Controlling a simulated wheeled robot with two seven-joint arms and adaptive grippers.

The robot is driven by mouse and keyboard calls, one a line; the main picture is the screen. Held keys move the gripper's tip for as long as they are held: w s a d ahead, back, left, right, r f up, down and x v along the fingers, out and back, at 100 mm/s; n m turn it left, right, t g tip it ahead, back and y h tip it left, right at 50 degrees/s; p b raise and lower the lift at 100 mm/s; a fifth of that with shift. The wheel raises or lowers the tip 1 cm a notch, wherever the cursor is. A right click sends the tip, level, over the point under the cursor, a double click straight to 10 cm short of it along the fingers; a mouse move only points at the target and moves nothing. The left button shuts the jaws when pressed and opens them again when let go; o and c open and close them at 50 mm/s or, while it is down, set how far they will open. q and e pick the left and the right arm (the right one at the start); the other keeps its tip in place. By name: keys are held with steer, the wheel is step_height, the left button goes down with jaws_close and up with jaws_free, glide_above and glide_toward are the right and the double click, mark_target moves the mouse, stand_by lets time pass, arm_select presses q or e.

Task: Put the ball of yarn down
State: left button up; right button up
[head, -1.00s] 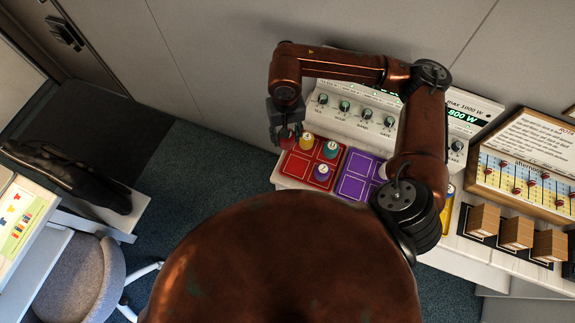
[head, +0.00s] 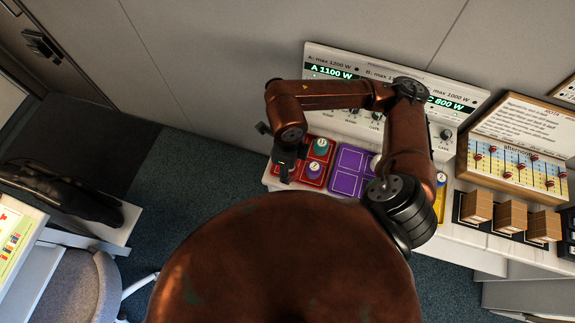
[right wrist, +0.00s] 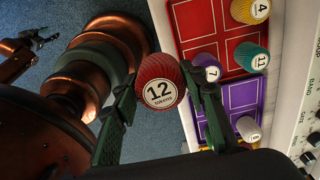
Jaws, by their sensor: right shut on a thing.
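No ball of yarn shows. My right gripper (right wrist: 162,90) is shut on a red ribbed token (right wrist: 160,82) marked "12 tokens". In the head view my right gripper (head: 284,172) is over the left edge of the red tray (head: 310,184), and the held token is hidden there. The red tray, divided into cells, carries a teal token (head: 320,146) and a purple token (head: 314,169). A yellow token (right wrist: 252,10) on it shows in the right wrist view. A small dark gripper, apparently my left (right wrist: 36,40), is at that view's upper left; its jaws are unclear.
A purple tray (head: 350,183) with a white token (right wrist: 248,128) lies right of the red tray. A yellow tray (head: 440,208) is farther right. A panel with dials (head: 447,133) stands behind. Brown blocks (head: 511,216) and a framed board (head: 520,150) are at right.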

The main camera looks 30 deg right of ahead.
steer(key=s+m, duration=0.1)
steer(key=m, duration=0.3)
steer(key=s+m, duration=0.1)
steer(key=m, duration=0.2)
steer(key=shift+s+f, duration=0.2)
steer(key=shift+s, duration=0.15)
steer(key=w+d+f+m, duration=0.1)
steer(key=w+f+m, duration=0.1)
steer(key=w+f, duration=0.1)
steer(key=w+d+f+m, duration=0.1)
steer(key=w+f+m, duration=0.2)
steer(key=w+d+f+m+b, duration=0.1)
steer(key=w+d+f+m, duration=0.1)
steer(key=w+f+m, duration=0.1)
steer(key=shift+w, duration=0.25)
steer(key=shift+w+d+f, duration=0.1)
steer(key=shift+w+f, duration=0.15)
steer(key=shift+w, duration=0.05)
steer(key=shift+w+d+f, duration=0.1)
steer(key=shift+w+f, duration=0.05)
steer(key=shift+f, duration=0.8)
steer(key=shift+w+d+f, duration=0.1)
steer(key=shift+f, duration=0.85)
steer(key=shift+a, duration=0.1)
